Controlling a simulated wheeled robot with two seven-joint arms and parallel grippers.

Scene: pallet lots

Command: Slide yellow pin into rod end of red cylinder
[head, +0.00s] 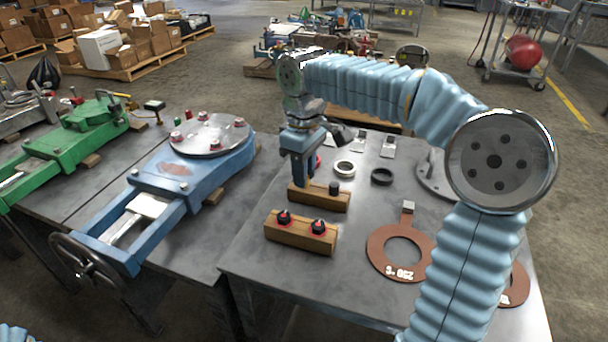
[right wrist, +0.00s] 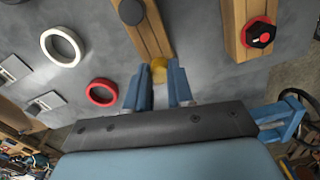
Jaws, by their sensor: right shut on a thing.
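The yellow pin (right wrist: 158,70) shows as a small round yellow end between my right fingertips in the right wrist view. My right gripper (right wrist: 158,88) is shut on it, at one end of a wooden block (right wrist: 150,35). In the head view my right gripper (head: 298,183) points down at the left part of that block (head: 322,200), and its fingers hide the pin. I cannot tell whether the pin still sits in the block. No red cylinder with a rod end can be made out. My left gripper is not in view.
A dark knob (head: 335,188) stands on the same block. A second block (head: 300,236) with two red-collared black knobs lies in front. White (head: 344,168) and black (head: 382,177) rings and a brown ring plate (head: 377,262) lie rightward. A blue valve (head: 190,170) lies left.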

